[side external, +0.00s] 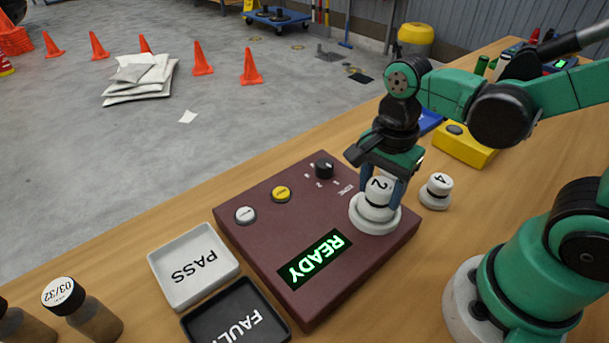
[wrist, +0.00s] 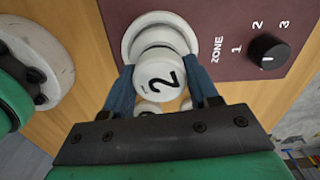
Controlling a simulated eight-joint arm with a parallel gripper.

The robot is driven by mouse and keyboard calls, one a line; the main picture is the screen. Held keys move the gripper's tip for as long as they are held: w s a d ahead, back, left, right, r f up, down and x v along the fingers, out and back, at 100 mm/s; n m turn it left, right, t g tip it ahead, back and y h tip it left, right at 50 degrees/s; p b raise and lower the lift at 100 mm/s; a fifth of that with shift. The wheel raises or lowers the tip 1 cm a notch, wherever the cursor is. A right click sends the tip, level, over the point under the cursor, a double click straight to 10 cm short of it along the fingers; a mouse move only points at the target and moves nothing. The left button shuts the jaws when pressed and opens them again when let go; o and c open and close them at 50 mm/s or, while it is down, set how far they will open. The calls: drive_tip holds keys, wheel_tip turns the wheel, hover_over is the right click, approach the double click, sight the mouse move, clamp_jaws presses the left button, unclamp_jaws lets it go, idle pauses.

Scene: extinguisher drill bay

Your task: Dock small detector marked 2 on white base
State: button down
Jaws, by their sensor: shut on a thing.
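The small white detector marked 2 (side external: 379,191) is between the fingers of my gripper (side external: 383,194), which is shut on it. The white base (side external: 374,225) is a round disc at the right end of the maroon panel. The detector is upright over the base, and its lower end looks to be at the base; whether it is fully seated I cannot tell. In the wrist view the detector (wrist: 160,82) shows its 2 between the two blue fingers, with the white base (wrist: 131,38) just beyond it.
A second small detector marked 4 (side external: 436,191) stands on the table right of the panel. The maroon panel (side external: 260,235) has a lit READY display (side external: 311,259), two buttons and a black zone knob (side external: 324,168). PASS (side external: 194,265) and FAULT (side external: 236,318) trays lie to the left.

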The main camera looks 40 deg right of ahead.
sight(380, 183)
drive_tip(key=shift+f, duration=0.55)
drive_tip(key=c, duration=0.5)
unclamp_jaws()
drive_tip(key=shift+r, duration=5.45)
drive_tip(key=shift+w+f+n+t, duration=0.2)
drive_tip(key=shift+n+t, duration=0.1)
drive_tip(key=shift+n, duration=0.3)
drive_tip(key=w+f+n+t, duration=0.1)
drive_tip(key=n+t, duration=0.1)
drive_tip(key=n, duration=0.3)
drive_tip(key=w+d+f+n+t, duration=0.1)
drive_tip(key=n+t, duration=0.1)
drive_tip(key=n, duration=0.3)
drive_tip(key=w+f+n+t, duration=0.1)
drive_tip(key=w+n+t, duration=0.1)
drive_tip(key=n, duration=0.3)
drive_tip(key=shift+d+n+t, duration=0.2)
drive_tip(key=shift+n+t, duration=0.1)
